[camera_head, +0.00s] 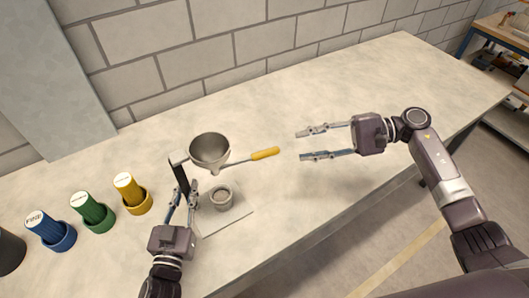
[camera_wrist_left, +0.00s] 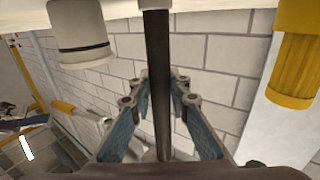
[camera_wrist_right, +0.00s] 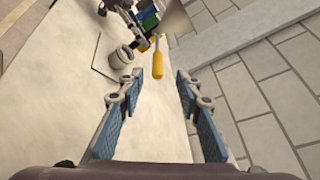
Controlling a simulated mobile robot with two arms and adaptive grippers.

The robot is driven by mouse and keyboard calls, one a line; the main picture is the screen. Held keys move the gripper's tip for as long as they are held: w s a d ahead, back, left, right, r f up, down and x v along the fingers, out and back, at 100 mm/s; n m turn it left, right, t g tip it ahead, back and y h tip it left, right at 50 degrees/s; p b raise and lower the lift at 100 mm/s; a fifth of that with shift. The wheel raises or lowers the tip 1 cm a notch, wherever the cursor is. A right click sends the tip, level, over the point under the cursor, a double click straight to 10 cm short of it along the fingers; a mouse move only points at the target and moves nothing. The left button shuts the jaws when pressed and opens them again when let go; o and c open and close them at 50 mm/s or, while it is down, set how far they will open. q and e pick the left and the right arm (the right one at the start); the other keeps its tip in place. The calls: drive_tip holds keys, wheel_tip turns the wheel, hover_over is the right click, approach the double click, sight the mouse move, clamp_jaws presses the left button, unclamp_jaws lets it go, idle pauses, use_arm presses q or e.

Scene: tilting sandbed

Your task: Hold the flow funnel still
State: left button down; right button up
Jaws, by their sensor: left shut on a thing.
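The flow funnel (camera_head: 210,148) is a grey metal bowl held on a dark upright post (camera_head: 179,174). A thin rod with a yellow handle (camera_head: 265,153) runs out to the right from beneath the bowl; the handle also shows in the right wrist view (camera_wrist_right: 158,62). My left gripper (camera_head: 185,187) is shut on the post, which stands between its fingers in the left wrist view (camera_wrist_left: 162,95). A small grey cup (camera_head: 221,197) stands below the funnel on a thin square plate (camera_head: 236,217). My right gripper (camera_head: 301,145) is open and empty, right of the yellow handle and apart from it.
Blue (camera_head: 50,231), green (camera_head: 93,212) and yellow (camera_head: 132,193) capped containers stand in a row at the left. A dark round vessel (camera_head: 9,250) sits at the left edge. A block wall (camera_head: 250,45) rises behind. The table (camera_head: 380,85) is clear behind my right gripper.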

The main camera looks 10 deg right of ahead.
sight(274, 152)
drive_tip(key=shift+n, duration=0.4)
drive_tip(key=x, duration=1.1)
drive_tip(key=shift+a+f, duration=0.1)
drive_tip(key=shift+f, duration=0.35)
clamp_jaws()
